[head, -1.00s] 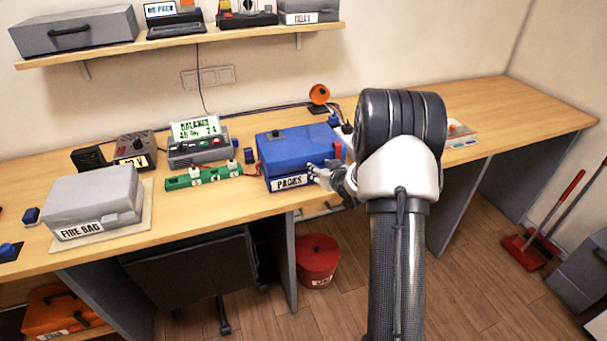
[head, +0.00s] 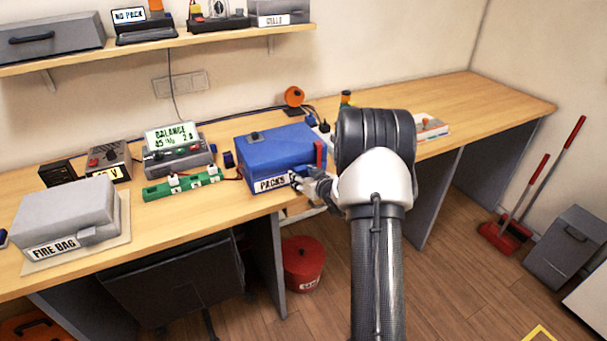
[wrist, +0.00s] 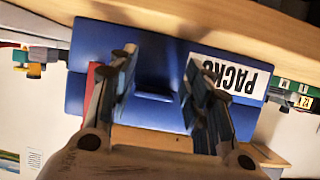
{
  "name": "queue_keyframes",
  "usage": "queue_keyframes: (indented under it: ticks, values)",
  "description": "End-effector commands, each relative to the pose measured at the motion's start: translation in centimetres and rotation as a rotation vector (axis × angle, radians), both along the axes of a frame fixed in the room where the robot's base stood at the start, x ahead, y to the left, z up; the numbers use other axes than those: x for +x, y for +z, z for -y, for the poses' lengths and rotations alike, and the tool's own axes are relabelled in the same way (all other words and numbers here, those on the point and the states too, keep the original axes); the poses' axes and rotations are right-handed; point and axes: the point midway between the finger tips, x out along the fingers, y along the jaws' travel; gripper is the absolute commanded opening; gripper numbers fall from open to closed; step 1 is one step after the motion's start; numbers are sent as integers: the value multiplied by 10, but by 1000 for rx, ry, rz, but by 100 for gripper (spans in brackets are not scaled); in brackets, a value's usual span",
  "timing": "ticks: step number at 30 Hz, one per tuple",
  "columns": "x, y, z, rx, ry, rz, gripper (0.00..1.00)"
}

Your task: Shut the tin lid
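A blue tin (head: 268,155) labelled PACKS stands on the workbench, and its lid looks down in the head view. I cannot tell whether the lid is fully shut. A small dark knob sits on its top, and a red upright piece stands at its right front corner. My gripper (head: 305,183) is at the tin's front face, right of the label. In the wrist view my gripper (wrist: 160,58) is open, with a finger on each side of a blue tab on the tin (wrist: 95,45). I cannot tell whether the fingers touch it.
A green strip (head: 182,186) and a balance charger (head: 178,155) stand left of the tin. A grey FIRE BAG box (head: 65,212) is farther left. An orange round object (head: 294,96) stands behind the tin. A red bin (head: 303,262) is on the floor below. The bench is clear at far right.

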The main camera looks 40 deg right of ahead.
Motion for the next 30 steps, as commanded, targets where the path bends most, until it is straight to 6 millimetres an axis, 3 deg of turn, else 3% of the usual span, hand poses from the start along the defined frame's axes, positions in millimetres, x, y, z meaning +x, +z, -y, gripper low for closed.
queue_keyframes:
  ticks: [4,16,30]
  values:
    - [1,4,1,-3,-1,6,57]
    - [-6,10,2,-4,-5,10,57]
    - [-88,43,-16,-4,-5,9,57]
